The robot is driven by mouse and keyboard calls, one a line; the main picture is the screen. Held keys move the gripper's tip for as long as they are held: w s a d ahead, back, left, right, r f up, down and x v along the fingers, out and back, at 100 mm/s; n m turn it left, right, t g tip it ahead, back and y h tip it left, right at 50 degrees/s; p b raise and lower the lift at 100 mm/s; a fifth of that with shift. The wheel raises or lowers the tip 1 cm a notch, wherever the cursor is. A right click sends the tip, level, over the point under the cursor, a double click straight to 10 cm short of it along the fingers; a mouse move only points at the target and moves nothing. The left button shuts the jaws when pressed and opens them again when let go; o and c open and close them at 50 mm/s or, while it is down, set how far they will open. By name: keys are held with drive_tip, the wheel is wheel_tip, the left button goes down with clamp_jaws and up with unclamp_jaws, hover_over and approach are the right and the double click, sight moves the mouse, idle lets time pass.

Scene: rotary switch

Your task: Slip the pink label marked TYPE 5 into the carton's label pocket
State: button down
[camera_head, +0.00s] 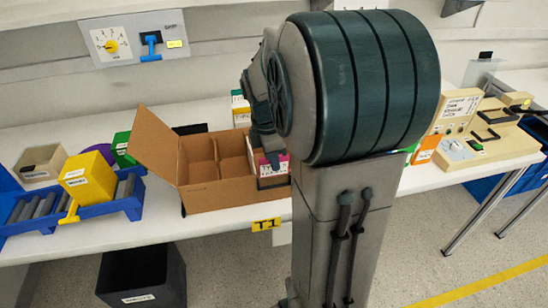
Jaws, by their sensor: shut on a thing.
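The carton (205,198) is an open brown cardboard box with inner dividers on the white table, its left flap raised. Its label pocket (274,184), a dark-edged frame, shows at the right of the front wall. The pink label (284,161) shows in part just above the pocket, with a white lettered part; its text is too small to read. My gripper (271,160) points down over the carton's front right corner, shut on the label. My arm hides the carton's right side. I cannot tell whether the label's lower edge is inside the pocket.
A blue roller tray (30,216) with a yellow box (88,178) stands left of the carton. A wall panel (135,38) has a yellow dial. A beige device (480,140) is at right. A dark bin (143,278) stands below the table.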

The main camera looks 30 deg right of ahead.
drive_tip(key=shift+f+b, duration=0.6)
drive_tip(key=shift+f, duration=0.45)
drive_tip(key=c, duration=1.5)
unclamp_jaws()
wheel_tip(320, 180, up, 14)
drive_tip(key=a+p, duration=0.1)
drive_tip(key=shift+w+a, duration=0.25)
drive_tip(key=shift+a, duration=0.05)
drive_tip(key=shift+f, duration=0.1)
drive_tip(key=s+a+f+m+t+p, duration=0.1)
drive_tip(key=s+a+f+m, duration=0.2)
drive_tip(key=s+a+m, duration=0.2)
drive_tip(key=s+a+f+m+t+y+p, duration=0.1)
drive_tip(key=s+a+m, duration=0.4)
drive_tip(key=m, duration=0.5)
wheel_tip(320, 180, down, 3)
drive_tip(key=shift+s+a+r+t+p, duration=0.1)
drive_tip(key=shift+s+a+t+p, duration=0.35)
drive_tip(key=shift+s, duration=0.8)
